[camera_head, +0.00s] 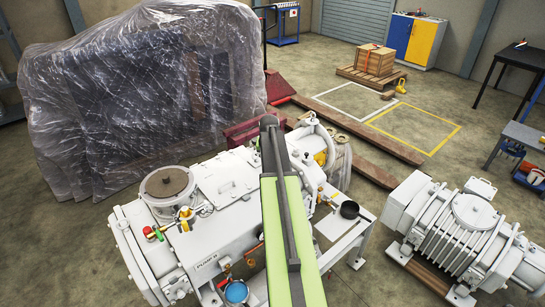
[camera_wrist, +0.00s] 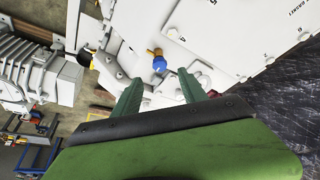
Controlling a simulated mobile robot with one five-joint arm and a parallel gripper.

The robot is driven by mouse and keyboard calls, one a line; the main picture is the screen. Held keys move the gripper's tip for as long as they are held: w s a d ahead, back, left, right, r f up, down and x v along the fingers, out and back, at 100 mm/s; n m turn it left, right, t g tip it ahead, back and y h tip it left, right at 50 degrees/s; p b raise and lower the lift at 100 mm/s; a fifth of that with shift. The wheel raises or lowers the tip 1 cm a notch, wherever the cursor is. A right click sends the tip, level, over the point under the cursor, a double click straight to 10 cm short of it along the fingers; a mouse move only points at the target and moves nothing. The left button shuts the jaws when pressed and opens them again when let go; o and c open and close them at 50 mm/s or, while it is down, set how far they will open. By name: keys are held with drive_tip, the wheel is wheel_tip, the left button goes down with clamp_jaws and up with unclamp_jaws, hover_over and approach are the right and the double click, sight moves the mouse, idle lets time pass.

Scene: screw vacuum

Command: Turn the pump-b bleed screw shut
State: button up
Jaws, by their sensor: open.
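In the wrist view, a small blue knob on a brass fitting (camera_wrist: 158,63) stands on a white machine casing (camera_wrist: 205,40). It looks like a bleed screw, but I see no label naming it. My gripper (camera_wrist: 160,80) is open, its two green fingers spread and empty. The knob shows just beyond the fingertips, between them; I see no contact. In the head view, a white pump (camera_head: 190,250) with lettering that looks like PUMP-B fills the lower middle. My green arm reaches over it and hides part of it; the fingers are not visible there.
A plastic-wrapped machine (camera_head: 130,95) stands at the left. A ribbed white machine (camera_head: 462,230) stands at the right. A small black pan (camera_head: 349,210) sits at the pump's right side. A wooden crate (camera_head: 375,60) is on a pallet at the back.

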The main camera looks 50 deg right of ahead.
drive_tip(key=p+v, duration=0.8)
drive_tip(key=v, duration=0.2)
drive_tip(key=shift+r, duration=0.15)
drive_tip(key=shift+a, duration=0.1)
drive_tip(key=shift+a, duration=0.1)
